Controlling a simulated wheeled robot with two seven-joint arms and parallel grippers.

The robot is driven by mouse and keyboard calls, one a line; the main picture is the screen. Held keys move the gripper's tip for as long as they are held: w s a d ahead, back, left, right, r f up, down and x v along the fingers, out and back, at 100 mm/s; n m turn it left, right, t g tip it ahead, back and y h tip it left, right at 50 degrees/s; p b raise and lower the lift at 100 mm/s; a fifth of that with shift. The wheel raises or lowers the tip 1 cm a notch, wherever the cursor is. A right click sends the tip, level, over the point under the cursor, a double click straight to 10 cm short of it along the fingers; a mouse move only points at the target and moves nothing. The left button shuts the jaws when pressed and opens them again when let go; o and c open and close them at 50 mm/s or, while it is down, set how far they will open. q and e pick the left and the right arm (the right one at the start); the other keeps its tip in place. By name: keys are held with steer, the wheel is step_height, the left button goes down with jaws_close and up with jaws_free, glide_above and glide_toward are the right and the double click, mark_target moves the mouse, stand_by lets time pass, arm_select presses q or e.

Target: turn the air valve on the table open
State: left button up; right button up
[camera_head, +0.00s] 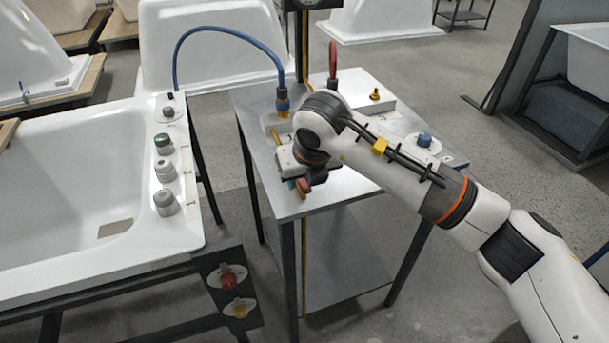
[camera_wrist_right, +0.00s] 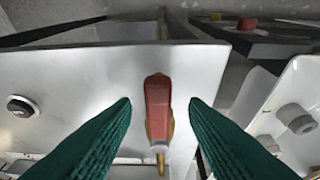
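The air valve shows a red handle (camera_wrist_right: 158,98) on a brass body (camera_wrist_right: 160,150) in the right wrist view. In the head view the red handle (camera_head: 304,186) peeks out at the table's front left, with the rest of the valve mostly hidden by my right gripper. My right gripper (camera_wrist_right: 160,104) is open. Its two green fingers stand on either side of the handle, with a visible gap on each side. In the head view the gripper (camera_head: 298,184) is over the front left of the metal table (camera_head: 335,192). My left gripper is not in view.
A blue hose (camera_head: 228,32) runs to a fitting at the table's back left.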

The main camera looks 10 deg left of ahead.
steer(key=b+v, duration=0.1)
steer(key=v, duration=1.1)
